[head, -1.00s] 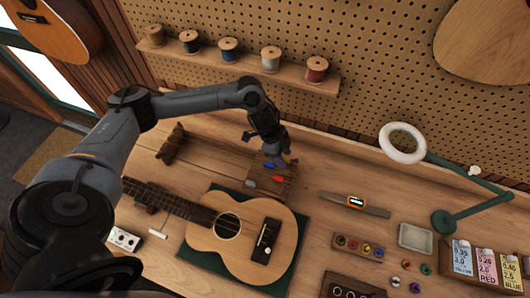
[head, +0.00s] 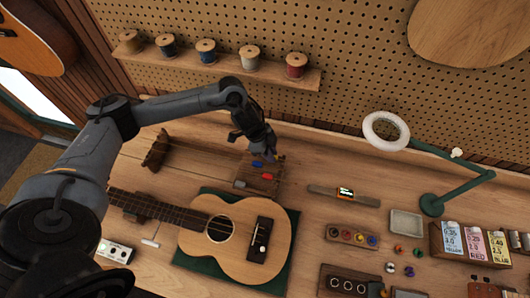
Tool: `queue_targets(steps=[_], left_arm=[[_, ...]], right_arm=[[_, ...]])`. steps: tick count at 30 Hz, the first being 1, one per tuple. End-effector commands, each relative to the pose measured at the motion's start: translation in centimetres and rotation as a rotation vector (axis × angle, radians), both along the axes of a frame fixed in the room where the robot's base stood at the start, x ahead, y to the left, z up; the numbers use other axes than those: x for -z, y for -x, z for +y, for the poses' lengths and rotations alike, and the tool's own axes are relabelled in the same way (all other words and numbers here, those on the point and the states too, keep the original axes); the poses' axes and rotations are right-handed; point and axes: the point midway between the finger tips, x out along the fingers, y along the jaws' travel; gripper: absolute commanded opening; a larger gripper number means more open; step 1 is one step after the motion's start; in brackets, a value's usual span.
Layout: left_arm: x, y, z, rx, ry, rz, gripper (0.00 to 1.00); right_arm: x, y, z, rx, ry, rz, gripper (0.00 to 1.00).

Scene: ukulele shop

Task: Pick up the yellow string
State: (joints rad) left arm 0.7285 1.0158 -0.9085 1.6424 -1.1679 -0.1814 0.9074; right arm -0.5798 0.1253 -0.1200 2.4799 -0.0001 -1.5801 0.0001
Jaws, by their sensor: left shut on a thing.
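My left gripper (head: 268,153) points down over the back of a small dark wooden block (head: 243,183) behind the ukulele. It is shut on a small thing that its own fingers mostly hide. A blue-ended piece (head: 257,163) and a red-ended piece (head: 267,176) lie on the block just in front of the fingers. I cannot clearly make out a yellow string; a small yellowish piece (head: 371,240) sits in a row of coloured pieces in a wooden holder at the right. My right gripper is not in view.
The ukulele (head: 208,250) lies on a green mat (head: 290,250) in front of the block. A green lamp (head: 432,205), grey dish (head: 406,223), tuner (head: 345,193) and labelled packets (head: 473,243) stand at the right. Thread spools (head: 205,52) line a shelf above. Bench between block and tuner is clear.

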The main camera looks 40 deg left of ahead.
Motion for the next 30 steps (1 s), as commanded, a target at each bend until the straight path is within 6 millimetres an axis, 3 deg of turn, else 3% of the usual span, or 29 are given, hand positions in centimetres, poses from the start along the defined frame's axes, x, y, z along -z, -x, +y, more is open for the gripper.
queue_targets(steps=[5, 11, 21, 30], left_arm=[[-1.1, 0.0, 0.0, 0.001, 0.001, -0.002, 0.0], [-4.1, -0.1, 0.0, 0.0, -0.001, -0.005, 0.0], [-8.0, -1.0, -7.1, 0.006, 0.002, -0.006, 0.0], [-10.6, -1.5, -10.7, 0.002, 0.001, -0.003, 0.0]], right_arm=[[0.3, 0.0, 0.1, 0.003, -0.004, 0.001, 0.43], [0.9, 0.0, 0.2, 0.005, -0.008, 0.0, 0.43], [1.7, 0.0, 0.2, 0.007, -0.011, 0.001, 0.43], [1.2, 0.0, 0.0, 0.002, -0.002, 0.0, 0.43]])
